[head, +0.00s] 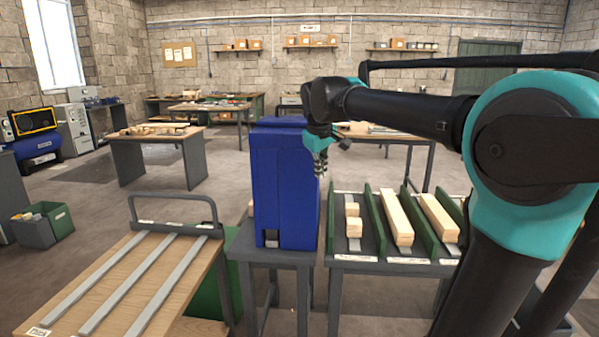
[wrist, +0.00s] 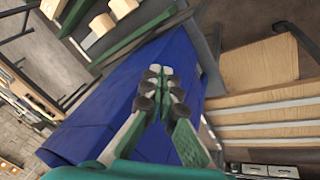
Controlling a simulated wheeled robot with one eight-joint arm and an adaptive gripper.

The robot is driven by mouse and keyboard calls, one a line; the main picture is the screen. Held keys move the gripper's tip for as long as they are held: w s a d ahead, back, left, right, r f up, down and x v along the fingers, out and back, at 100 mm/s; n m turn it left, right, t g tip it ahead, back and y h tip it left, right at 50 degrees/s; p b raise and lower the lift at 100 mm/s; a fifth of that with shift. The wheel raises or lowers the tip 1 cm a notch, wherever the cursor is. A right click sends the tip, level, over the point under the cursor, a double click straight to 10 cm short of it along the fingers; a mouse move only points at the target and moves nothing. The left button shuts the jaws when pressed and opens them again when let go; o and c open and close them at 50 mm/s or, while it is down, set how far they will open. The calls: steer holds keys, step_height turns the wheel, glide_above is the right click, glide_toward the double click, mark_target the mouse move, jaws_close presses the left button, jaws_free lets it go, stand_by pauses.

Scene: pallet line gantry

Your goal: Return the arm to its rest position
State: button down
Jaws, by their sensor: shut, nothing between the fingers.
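My arm reaches from the right side of the head view toward the middle. My gripper (head: 319,172) hangs near the right side of a tall blue cabinet (head: 285,190). In the wrist view my gripper (wrist: 160,73) is shut, its fingertips together with nothing between them. The blue cabinet (wrist: 100,110) lies behind the fingers in that view. Whether the gripper touches the cabinet cannot be told.
Right of the cabinet, a rack with green dividers (head: 415,222) holds several wooden blocks (head: 397,218). At front left stands a wooden table with metal rails (head: 121,278) and a grey hoop handle (head: 172,196). Open floor (head: 75,190) lies farther back, with workbenches (head: 160,136) beyond.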

steer(key=s+d+f+m, duration=0.2)
steer(key=s+d+f, duration=0.2)
steer(key=s+f, duration=0.4)
steer(key=s+d+f+m, duration=0.3)
steer(key=s+f, duration=0.5)
steer(key=f, duration=0.5)
steer(key=s+d+f+m, duration=0.2)
steer(key=s+d+f, duration=0.4)
steer(key=f, duration=0.5)
steer(key=shift+s+m+g+y, duration=0.3)
steer(key=shift+s+m+y, duration=0.1)
steer(key=shift+s, duration=0.8)
